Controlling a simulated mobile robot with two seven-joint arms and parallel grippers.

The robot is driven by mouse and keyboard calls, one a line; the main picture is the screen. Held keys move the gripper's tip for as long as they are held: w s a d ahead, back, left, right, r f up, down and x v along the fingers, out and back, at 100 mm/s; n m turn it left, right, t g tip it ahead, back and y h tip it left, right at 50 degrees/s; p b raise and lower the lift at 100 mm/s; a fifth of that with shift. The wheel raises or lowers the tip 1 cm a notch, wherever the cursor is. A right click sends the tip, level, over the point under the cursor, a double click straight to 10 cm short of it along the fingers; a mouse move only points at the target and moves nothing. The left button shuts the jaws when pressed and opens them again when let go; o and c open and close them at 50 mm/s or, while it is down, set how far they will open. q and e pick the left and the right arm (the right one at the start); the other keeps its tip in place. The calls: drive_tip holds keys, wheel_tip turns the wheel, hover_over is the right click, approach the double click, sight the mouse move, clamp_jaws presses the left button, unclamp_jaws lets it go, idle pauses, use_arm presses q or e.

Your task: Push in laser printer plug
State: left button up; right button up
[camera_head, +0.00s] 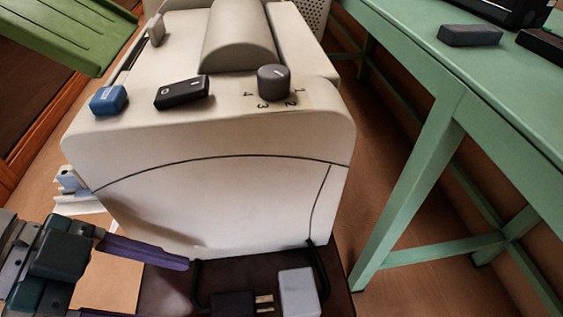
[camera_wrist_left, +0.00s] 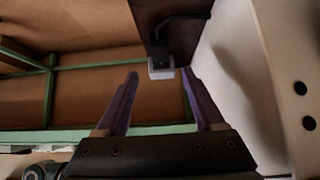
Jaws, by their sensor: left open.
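The laser printer (camera_head: 215,190) is a large cream-coloured machine on a dark stand in the head view. At its foot a black plug (camera_head: 233,304) lies with bare metal prongs (camera_head: 264,303) pointing right at a pale grey block (camera_head: 298,292), apart from it. My left gripper (camera_head: 155,287) is at the lower left, left of the plug, with purple fingers open and nothing between them. In the left wrist view, the open fingers (camera_wrist_left: 160,76) have the pale block (camera_wrist_left: 160,69) beyond and between the tips, with black cord beside it. My right gripper is not in view.
The printer top carries a blue button (camera_head: 108,99), a black rocker switch (camera_head: 182,92) and a grey numbered knob (camera_head: 273,81). A green table (camera_head: 420,170) stands to the right, with open floor beneath.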

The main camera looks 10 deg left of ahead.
sight(227, 302)
use_arm(q)
drive_tip(key=f, duration=0.1)
drive_tip(key=d+f+b, duration=0.1)
drive_tip(key=f+b, duration=0.1)
drive_tip(key=shift+w+d+f, duration=0.2)
drive_tip(key=shift+w+d, duration=0.05)
drive_tip(key=shift+d, duration=0.15)
drive_tip(key=b+x, duration=0.2)
drive_tip(key=x, duration=0.2)
drive_tip(key=shift+d, duration=0.2)
drive_tip(key=shift+w+d+f+b, duration=0.15)
drive_tip(key=shift+d+f+b, duration=0.15)
drive_tip(key=shift+d+f, duration=0.1)
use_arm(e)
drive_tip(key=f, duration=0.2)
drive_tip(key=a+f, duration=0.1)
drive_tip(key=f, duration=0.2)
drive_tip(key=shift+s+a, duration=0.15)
use_arm(q)
drive_tip(key=c, duration=0.6)
clamp_jaws()
